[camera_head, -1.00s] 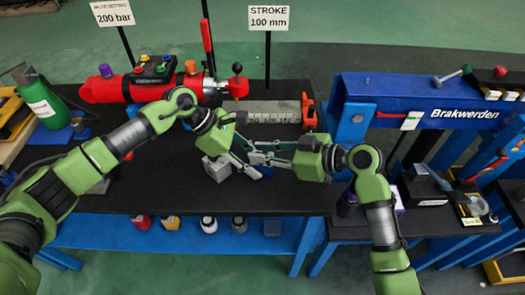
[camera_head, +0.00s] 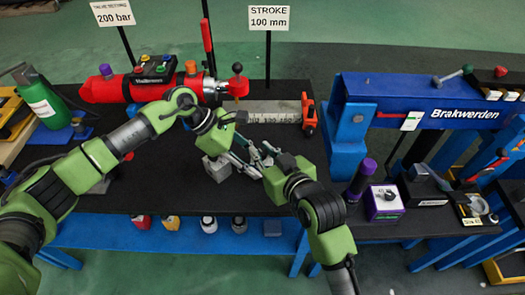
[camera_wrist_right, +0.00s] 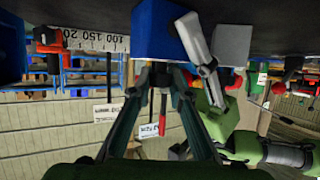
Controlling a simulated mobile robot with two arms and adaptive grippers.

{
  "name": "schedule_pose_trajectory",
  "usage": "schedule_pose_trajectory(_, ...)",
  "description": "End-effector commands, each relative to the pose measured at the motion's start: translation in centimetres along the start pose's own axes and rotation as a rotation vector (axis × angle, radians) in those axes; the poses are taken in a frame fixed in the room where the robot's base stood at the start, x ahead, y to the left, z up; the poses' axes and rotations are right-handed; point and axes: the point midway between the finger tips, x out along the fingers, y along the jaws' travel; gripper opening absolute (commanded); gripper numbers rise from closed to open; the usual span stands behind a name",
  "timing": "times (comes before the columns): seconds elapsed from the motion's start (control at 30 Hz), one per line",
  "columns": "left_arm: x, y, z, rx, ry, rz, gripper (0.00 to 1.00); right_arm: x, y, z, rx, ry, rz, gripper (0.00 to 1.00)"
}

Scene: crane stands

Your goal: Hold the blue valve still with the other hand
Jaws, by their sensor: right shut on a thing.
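The blue valve shows in the right wrist view as a blue block (camera_wrist_right: 157,30), with a pale grey lever-like part crossing its right side. In the head view it is mostly hidden among the fingers. My right gripper (camera_head: 260,156) reaches in from the lower right; in its wrist view the fingertips (camera_wrist_right: 165,68) meet the lower edge of the blue block, shut on it. My left gripper (camera_head: 244,160) comes in from the upper left, its fingers close to the right ones; its opening is unclear. A grey block (camera_head: 217,168) sits beside it.
A red cylinder unit (camera_head: 150,88) lies along the bench back, with a ruler scale (camera_head: 275,113) to its right. A purple box (camera_head: 384,203) and a purple-capped bottle (camera_head: 361,178) stand right of my right arm. The blue press frame (camera_head: 420,98) rises at the right.

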Motion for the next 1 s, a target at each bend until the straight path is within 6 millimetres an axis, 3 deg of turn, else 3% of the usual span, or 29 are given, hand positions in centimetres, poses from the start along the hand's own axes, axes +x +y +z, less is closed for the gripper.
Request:
schedule_pose_trajectory(0.57,0.05,-0.04,0.08,0.001,-0.002,-0.001,0.05,0.03,-0.08,0.49,0.014,-0.012,0.03,0.0)
schedule_pose_trajectory(0.6,0.05,-0.04,0.08,0.001,-0.002,-0.001,0.05,0.03,-0.08,0.5,0.013,-0.013,0.029,0.25)
schedule_pose_trajectory(0.63,0.05,-0.04,0.08,0.001,-0.002,-0.001,0.05,0.04,-0.08,0.5,0.013,-0.013,0.029,0.33)
schedule_pose_trajectory(1.0,0.05,-0.04,0.06,0.0,-0.001,-0.001,0.05,-0.17,-0.01,0.17,0.013,-0.005,0.031,0.35)
